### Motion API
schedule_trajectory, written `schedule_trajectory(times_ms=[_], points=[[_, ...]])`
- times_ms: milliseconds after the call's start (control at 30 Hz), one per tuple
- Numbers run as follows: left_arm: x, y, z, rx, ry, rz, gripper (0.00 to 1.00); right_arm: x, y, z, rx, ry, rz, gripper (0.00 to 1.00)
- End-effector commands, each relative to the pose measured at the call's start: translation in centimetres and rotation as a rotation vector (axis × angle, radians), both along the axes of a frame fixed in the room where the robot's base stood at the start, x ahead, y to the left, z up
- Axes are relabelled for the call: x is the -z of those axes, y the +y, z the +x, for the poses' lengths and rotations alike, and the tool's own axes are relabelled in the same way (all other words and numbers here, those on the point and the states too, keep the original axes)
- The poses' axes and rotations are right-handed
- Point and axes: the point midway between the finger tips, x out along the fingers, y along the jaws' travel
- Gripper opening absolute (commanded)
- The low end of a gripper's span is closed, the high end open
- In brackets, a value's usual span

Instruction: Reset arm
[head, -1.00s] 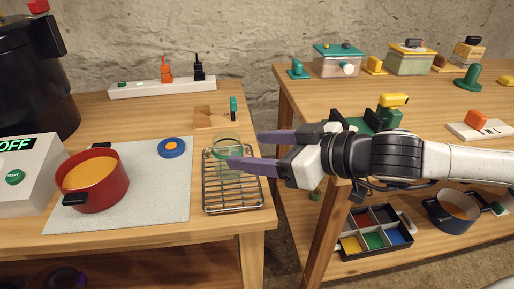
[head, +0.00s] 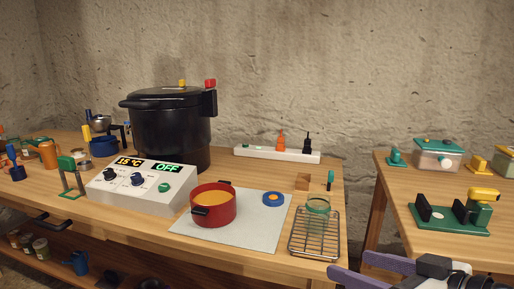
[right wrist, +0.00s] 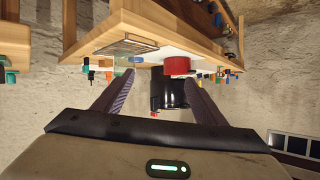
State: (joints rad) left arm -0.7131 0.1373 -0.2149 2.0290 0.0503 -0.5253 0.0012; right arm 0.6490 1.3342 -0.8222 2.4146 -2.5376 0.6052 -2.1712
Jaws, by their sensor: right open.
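My right gripper (head: 352,270) is at the bottom right of the head view, its two purple fingers apart and nothing between them. It is in front of the wire rack's near corner. In the right wrist view its open fingers (right wrist: 155,95) point toward the table, which appears upside down. A green-tinted glass jar (head: 318,207) stands on the wire rack (head: 312,247) at the table's right end. My left gripper is not in view.
A red pot (head: 213,207) and blue ring (head: 273,199) are on the grey mat (head: 240,233). A control box (head: 140,187) reading OFF stands before the black canner (head: 168,130). A gap separates this table from the right one (head: 400,195).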

Motion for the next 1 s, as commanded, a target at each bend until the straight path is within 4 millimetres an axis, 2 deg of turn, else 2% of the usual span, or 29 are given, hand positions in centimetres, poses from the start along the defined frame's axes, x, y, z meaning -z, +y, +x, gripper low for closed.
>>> schedule_trajectory(times_ms=[67, 233, 467, 567, 633, 767, 800, 867, 967, 1000], points=[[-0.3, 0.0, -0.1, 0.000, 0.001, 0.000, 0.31, 0.7, 1.7, -0.7, -0.004, 0.104, 0.133, 0.65], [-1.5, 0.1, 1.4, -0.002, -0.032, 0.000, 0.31, 1.7, 5.2, -2.4, 0.003, 0.344, 0.429, 0.65], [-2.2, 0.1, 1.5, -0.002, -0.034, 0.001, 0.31, 1.5, 10.1, -4.8, 0.058, 0.796, 0.958, 0.65], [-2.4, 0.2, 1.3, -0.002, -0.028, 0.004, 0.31, 0.4, 12.0, -5.5, 0.122, 1.101, 1.304, 0.65], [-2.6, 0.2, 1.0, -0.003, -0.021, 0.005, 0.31, -0.5, 12.7, -5.3, 0.192, 1.367, 1.609, 0.65], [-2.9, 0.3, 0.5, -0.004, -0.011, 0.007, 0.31, -0.8, 11.7, -3.5, 0.360, 1.875, 2.217, 0.65], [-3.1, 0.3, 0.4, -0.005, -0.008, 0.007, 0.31, -0.2, 10.8, -2.8, -0.409, -1.981, -2.359, 0.65], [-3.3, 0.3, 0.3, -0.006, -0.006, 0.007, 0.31, 1.4, 9.2, -1.8, -0.388, -1.719, -2.088, 0.65], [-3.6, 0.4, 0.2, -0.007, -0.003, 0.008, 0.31, 6.2, 6.1, -1.0, -0.319, -1.270, -1.648, 0.65], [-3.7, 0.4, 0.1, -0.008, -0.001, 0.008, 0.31, 8.8, 4.9, -1.2, -0.281, -1.089, -1.477, 0.65]])
